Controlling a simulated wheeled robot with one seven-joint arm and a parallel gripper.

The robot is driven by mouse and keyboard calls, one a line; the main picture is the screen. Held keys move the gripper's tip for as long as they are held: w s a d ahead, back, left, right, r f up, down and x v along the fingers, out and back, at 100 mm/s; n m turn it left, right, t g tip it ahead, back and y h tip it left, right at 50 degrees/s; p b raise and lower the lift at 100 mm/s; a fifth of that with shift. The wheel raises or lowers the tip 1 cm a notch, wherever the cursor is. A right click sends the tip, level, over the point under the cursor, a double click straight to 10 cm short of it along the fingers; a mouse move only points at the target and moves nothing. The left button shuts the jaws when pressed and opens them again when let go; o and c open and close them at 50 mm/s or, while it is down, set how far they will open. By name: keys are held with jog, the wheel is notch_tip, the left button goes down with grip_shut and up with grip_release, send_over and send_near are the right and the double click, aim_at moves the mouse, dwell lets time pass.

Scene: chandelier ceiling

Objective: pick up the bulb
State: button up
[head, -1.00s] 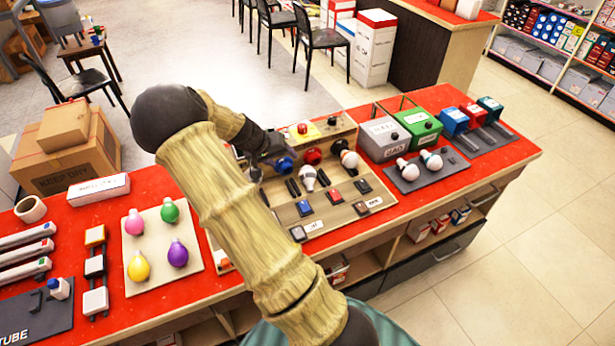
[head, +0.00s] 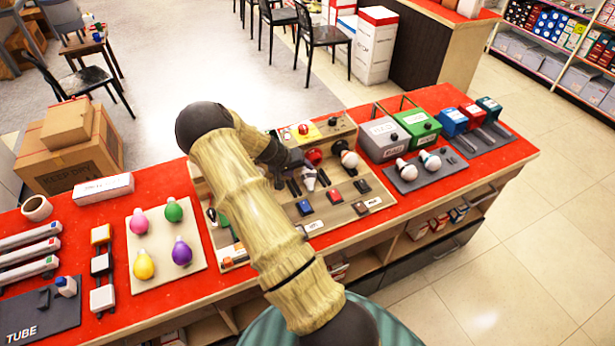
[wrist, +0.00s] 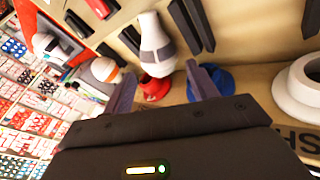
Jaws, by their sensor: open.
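A white bulb with a grey band (wrist: 155,42) shows between and beyond the fingertips in the wrist view. In the head view this white bulb (head: 309,183) is partly covered by my gripper (head: 300,166). My gripper (wrist: 162,88) is open, with nothing between its fingers. A red round piece (wrist: 154,88) lies between the fingers in the picture, just below the white bulb; whether they touch is unclear. A blue round piece (wrist: 213,80) is partly behind the right finger. Another white bulb with an orange part (wrist: 102,72) is left of the left finger.
The display board (head: 237,262) carries switches and dark bars around the bulbs. A panel with pink, green, yellow and purple bulbs (head: 138,215) lies to the left. A grey plate with two bulbs (head: 437,178) and boxes (head: 383,138) stand to the right on the red counter.

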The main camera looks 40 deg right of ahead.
aim_at(305, 171)
jog(key=shift+w+d+f+p, duration=0.1)
jog(key=shift+d+f+p, duration=0.2)
jog(key=shift+d+p, duration=0.1)
jog(key=p+x, duration=0.1)
jog(key=x, duration=0.3)
jog(key=shift+d+r+p, duration=0.1)
jog(key=shift+p, duration=0.25)
jog(key=c, duration=0.7)
notch_tip(305, 171, up, 10)
jog(key=b, duration=0.3)
jog(key=shift+w, duration=0.1)
